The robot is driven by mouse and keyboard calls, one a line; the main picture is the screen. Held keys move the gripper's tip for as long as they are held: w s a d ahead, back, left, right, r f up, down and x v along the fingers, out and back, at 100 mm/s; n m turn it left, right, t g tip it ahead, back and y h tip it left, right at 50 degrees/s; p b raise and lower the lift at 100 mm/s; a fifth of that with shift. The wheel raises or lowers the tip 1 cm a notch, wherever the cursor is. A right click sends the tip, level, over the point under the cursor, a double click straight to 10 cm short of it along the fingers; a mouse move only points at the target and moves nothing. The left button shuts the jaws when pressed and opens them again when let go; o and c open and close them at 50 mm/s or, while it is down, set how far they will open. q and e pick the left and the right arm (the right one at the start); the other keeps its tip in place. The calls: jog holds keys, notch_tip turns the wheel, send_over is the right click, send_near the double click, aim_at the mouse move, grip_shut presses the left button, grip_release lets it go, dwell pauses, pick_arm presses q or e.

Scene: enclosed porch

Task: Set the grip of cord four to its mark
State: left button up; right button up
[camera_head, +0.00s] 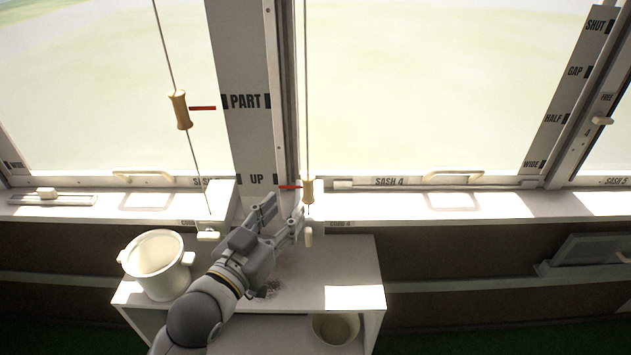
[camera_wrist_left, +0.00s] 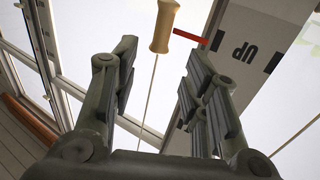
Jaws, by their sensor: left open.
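The tan grip of cord four (camera_head: 308,190) hangs on its cord right of the white post. Its red pointer (camera_head: 290,187) reaches left toward the UP mark (camera_head: 257,179) and appears slightly below it in the head view. In the left wrist view the grip (camera_wrist_left: 165,25) is beyond my fingers, its pointer (camera_wrist_left: 190,37) ending close to a black UP mark (camera_wrist_left: 217,40). My left gripper (camera_head: 283,211) is open, just below and left of the grip in the head view, apart from it. The cord runs between its fingers in the wrist view. My right gripper is not in view.
Another cord's grip (camera_head: 180,110) hangs at left, its pointer near PART. A white bucket (camera_head: 158,258) stands on the small table (camera_head: 355,262) below. A pot (camera_head: 336,328) sits on the lower shelf. The windowsill (camera_head: 430,206) and window frames lie behind.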

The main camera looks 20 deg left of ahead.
aim_at(305, 186)
pick_arm(q)
jog(key=w, duration=0.3)
jog(key=w+d+p, duration=0.1)
jog(key=w, duration=0.3)
jog(key=w+d, duration=0.1)
jog(key=w, duration=0.2)
jog(key=shift+w, duration=0.2)
grip_shut()
